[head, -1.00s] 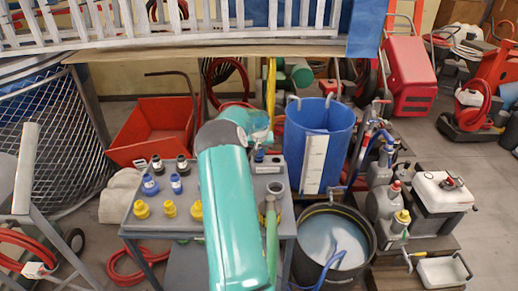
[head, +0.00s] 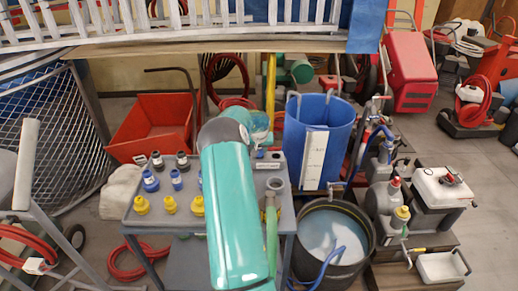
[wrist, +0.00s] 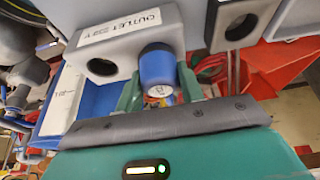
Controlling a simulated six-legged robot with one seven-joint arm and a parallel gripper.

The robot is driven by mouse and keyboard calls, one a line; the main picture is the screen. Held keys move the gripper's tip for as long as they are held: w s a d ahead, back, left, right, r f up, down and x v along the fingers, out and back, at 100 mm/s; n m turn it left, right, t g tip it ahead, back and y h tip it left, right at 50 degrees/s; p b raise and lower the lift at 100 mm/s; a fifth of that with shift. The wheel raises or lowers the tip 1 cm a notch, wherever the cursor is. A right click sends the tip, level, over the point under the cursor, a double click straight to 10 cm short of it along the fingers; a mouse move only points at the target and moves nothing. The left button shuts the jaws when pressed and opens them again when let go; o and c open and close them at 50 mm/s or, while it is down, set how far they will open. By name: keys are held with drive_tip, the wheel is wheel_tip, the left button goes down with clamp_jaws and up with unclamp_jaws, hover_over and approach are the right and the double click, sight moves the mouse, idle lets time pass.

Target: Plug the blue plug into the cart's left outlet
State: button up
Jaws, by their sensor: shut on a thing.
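In the wrist view the blue plug (wrist: 157,66) sits between the two green fingers of my gripper (wrist: 158,88), which is shut on it. Its dark-rimmed end is against the face of the grey outlet block (wrist: 118,40), which carries an OUTLET label. I cannot tell how deep the plug is in. One round dark opening (wrist: 102,66) of the block shows to the left of the plug and is empty. In the head view the grey cart (head: 180,225) holds the outlet block (head: 268,165) near its back right. My arm hides most of the gripper there.
Several blue, yellow and dark fittings (head: 169,204) stand on the cart's left half. A second grey block with a dark opening (wrist: 240,27) is at the wrist view's upper right. A blue barrel (head: 340,120) and a black bucket (head: 350,270) stand right of the cart.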

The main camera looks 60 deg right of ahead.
drive_tip(key=shift+f, duration=0.2)
drive_tip(key=o, duration=1.1)
drive_tip(key=shift+r, duration=0.1)
drive_tip(key=v, duration=1.3)
drive_tip(key=shift+s+a+r, duration=0.1)
drive_tip(key=shift+a+r, duration=0.1)
drive_tip(key=shift+r, duration=0.1)
